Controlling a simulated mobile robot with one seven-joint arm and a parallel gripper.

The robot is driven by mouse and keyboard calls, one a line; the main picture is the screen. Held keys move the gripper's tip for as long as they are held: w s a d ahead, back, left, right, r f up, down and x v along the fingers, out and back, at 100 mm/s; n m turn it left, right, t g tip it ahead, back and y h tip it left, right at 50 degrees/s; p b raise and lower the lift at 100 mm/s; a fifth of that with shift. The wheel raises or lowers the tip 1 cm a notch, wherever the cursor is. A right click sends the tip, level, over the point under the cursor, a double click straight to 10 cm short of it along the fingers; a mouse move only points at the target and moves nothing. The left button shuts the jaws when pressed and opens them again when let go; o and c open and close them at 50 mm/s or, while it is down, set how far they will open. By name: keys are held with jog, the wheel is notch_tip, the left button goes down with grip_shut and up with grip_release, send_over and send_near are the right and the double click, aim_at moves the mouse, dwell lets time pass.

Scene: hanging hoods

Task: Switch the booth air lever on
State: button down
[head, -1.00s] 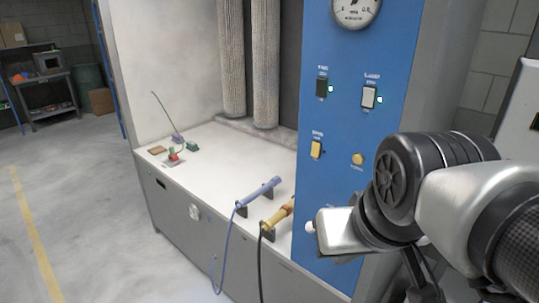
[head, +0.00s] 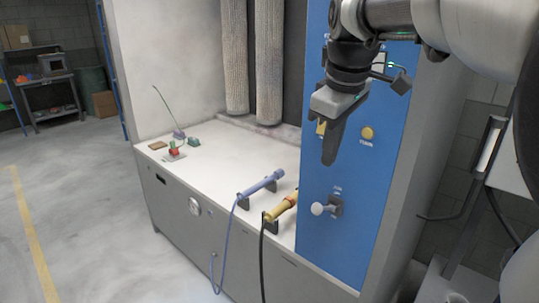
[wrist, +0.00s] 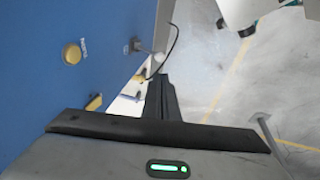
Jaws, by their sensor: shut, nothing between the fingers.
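A lever with a pale round knob (head: 319,208) sticks out to the left from a dark mount on the lower part of the blue panel (head: 350,255); its label is too small to read. It appears to show in the wrist view as a small grey fitting (wrist: 136,45). My gripper (head: 329,160) is shut and empty, pointing down in front of the panel. In the head view its tip lies above the lever knob, apart from it. In the wrist view the dark fingers (wrist: 161,98) are together.
A round yellow button (head: 367,133) and a yellow switch (head: 321,129) are on the panel above the lever; my arm covers much of the upper panel. A blue torch-like tool (head: 262,184) and a yellow one (head: 282,207) rest on the white bench (head: 225,165) to the left.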

aim_at(318, 205)
jog(key=b+x, duration=0.1)
jog(key=x, duration=1.3)
jog(key=shift+s, duration=0.1)
